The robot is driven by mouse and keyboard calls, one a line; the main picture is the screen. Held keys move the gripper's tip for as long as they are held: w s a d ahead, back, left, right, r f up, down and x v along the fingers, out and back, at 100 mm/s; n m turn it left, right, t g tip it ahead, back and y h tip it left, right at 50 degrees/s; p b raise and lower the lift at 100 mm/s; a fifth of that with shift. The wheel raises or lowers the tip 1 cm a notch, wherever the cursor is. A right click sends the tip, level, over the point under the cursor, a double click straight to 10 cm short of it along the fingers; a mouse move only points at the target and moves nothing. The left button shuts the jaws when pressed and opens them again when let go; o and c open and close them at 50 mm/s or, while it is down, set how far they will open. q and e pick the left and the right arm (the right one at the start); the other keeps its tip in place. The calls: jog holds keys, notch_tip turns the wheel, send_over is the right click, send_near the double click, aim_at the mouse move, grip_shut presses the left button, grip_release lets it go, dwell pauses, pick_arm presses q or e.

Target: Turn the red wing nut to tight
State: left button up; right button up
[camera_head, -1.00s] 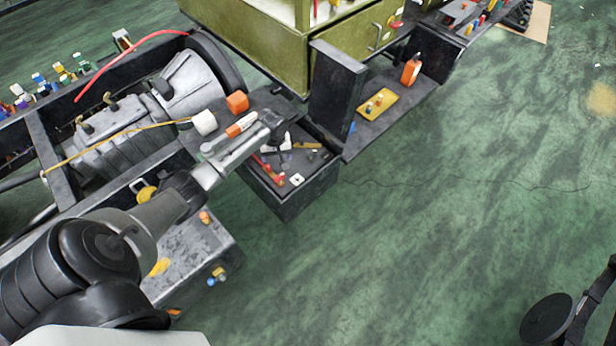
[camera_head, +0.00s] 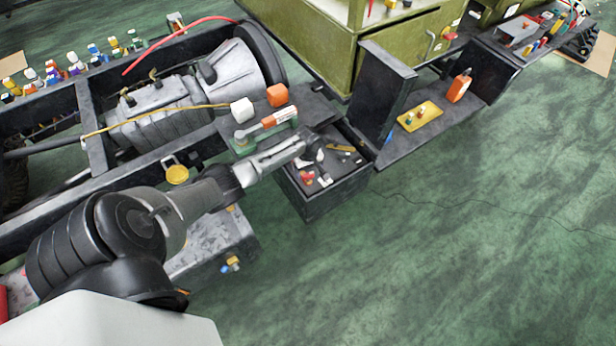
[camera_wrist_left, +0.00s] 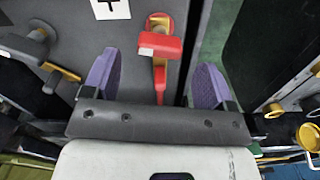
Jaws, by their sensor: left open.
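The red wing nut (camera_wrist_left: 168,46) shows in the left wrist view, with a pale patch on one wing and a red strip below it. It lies between the two purple fingers of my left gripper (camera_wrist_left: 156,78). The fingers are open, one on each side, with a gap to the red piece. In the head view, my left gripper (camera_head: 314,152) is over the dark box (camera_head: 312,204) that has small red and white parts on top. The wing nut is too small there to tell apart surely. My right gripper is in no view.
A white label (camera_wrist_left: 110,9) with a black mark is near the nut. Yellow-handled fittings (camera_wrist_left: 306,136) stand at the right of the wrist view. A dark upright panel (camera_head: 382,95) rises behind the box. Open green floor (camera_head: 450,250) lies to the right.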

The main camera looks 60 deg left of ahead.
aim_at(308, 174)
pick_arm(q)
jog(key=shift+f+b, duration=0.7)
jog(key=shift+f, duration=1.45)
jog(key=c, duration=0.9)
jog(key=shift+c, duration=0.2)
